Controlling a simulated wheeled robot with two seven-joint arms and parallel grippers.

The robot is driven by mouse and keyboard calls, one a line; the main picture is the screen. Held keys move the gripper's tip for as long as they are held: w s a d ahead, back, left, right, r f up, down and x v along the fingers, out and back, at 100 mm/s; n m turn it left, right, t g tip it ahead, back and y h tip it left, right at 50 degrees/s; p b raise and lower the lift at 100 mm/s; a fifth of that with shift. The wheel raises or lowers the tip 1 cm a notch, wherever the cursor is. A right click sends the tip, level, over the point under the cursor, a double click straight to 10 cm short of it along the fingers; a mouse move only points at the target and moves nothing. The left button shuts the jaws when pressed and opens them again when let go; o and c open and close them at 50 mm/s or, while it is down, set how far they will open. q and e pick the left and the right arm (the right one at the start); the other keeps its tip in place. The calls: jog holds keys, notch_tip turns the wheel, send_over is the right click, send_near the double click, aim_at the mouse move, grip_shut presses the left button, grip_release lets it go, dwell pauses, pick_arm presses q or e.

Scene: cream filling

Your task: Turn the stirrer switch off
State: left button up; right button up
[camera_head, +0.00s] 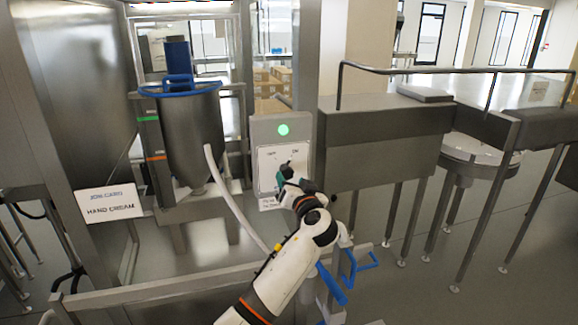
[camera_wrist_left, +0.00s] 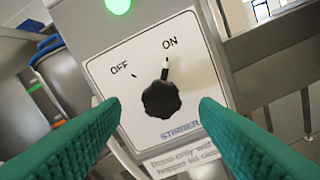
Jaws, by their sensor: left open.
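The stirrer switch is a black round knob (camera_wrist_left: 161,98) on a white plate (camera_wrist_left: 190,72) marked OFF, ON and STIRRER. The knob's white pointer is at the ON mark. A lit green lamp (camera_wrist_left: 118,5) is above the plate; it also glows on the grey switch box (camera_head: 267,130) in the head view. My left gripper (camera_head: 284,174) is in front of the plate and hides the knob in that view. In the left wrist view its green fingers are open, one on each side of the knob, with nothing between them that they grip. My right gripper is not in view.
A steel tank (camera_head: 192,130) with a blue rim stands left of the switch box, with a pale hose (camera_head: 228,195) running down from it. A HAND CREAM card (camera_head: 109,204) is at the left. Steel cabinets (camera_head: 385,145) with a rail stand at the right.

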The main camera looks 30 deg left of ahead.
aim_at(288, 175)
pick_arm(q)
jog(key=p+x, duration=0.1)
jog(key=x, duration=0.3)
jog(key=shift+d+r+p, duration=0.1)
jog(key=shift+p, duration=0.2)
jog(key=shift+w+a, duration=0.35)
